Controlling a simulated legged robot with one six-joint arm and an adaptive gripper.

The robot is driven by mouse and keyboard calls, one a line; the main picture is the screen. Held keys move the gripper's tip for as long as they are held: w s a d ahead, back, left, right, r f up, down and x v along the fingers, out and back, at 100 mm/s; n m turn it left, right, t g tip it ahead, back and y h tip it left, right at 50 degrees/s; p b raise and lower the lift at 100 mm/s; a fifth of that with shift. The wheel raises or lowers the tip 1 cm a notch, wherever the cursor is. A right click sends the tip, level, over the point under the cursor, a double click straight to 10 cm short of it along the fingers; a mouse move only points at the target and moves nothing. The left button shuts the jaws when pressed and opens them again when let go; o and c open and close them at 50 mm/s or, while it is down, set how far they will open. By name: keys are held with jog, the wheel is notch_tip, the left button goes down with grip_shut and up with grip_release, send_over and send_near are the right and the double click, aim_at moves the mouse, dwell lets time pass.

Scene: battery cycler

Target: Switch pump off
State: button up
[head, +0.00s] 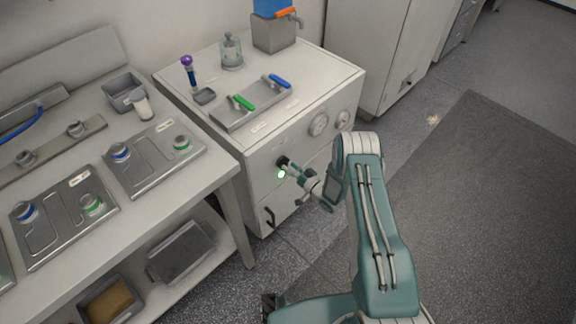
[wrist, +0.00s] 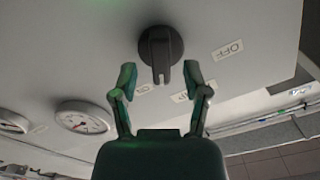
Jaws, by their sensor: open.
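The dark rotary knob (wrist: 160,48) sits on the cabinet's pale front panel in the wrist view, its ridge pointing down the picture. An "OFF" label (wrist: 228,49) is to the right of the knob. A smaller label (wrist: 144,89), hard to read, lies below it. My gripper (wrist: 159,76) is open, with one finger to each side of the knob's lower end and visible gaps between. In the head view my gripper (head: 288,170) is at the cabinet front, by the knob (head: 282,161). A green light (head: 281,174) glows beside it and partly hides that area.
Two round gauges (head: 319,124) are on the same panel, to the right in the head view. A dark door handle (head: 269,217) is below the knob. A tray with green and blue handles (head: 243,103) is on the cabinet top. A bench (head: 222,186) stands at left; the floor at right is clear.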

jog(key=shift+w+a, duration=0.5)
jog(key=shift+w, duration=0.05)
grip_shut()
jog(key=shift+n, duration=0.4)
jog(key=n, duration=1.1)
jog(key=shift+s+a, duration=0.1)
jog(key=shift+s, duration=0.05)
